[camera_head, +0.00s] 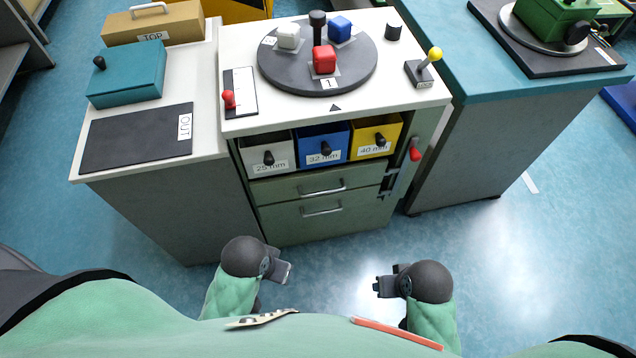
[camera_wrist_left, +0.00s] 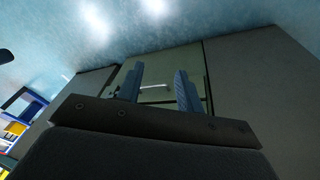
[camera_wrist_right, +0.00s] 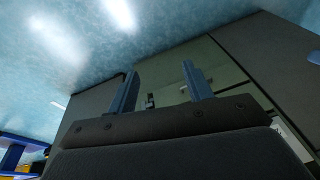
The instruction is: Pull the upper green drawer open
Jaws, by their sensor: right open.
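The upper green drawer (camera_head: 315,187) is in the cabinet front, below a row of coloured bins, and looks shut. Its silver bar handle (camera_head: 323,188) runs across its middle. A second green drawer (camera_head: 310,218) with a like handle is below it. My left gripper (camera_head: 284,272) is apart from the cabinet, in front of it and low in the head view. Its two fingers stand apart and empty in the left wrist view (camera_wrist_left: 158,88), with a drawer handle seen between them. My right gripper (camera_head: 379,287) is also apart from the cabinet, open and empty in the right wrist view (camera_wrist_right: 160,90).
White, blue (camera_head: 322,145) and yellow bins with black knobs sit above the drawers. A red handle (camera_head: 415,150) sticks out at the cabinet's right side. The turntable (camera_head: 285,75) carries coloured blocks on top. A teal-topped cabinet stands right. The floor before the drawers is clear.

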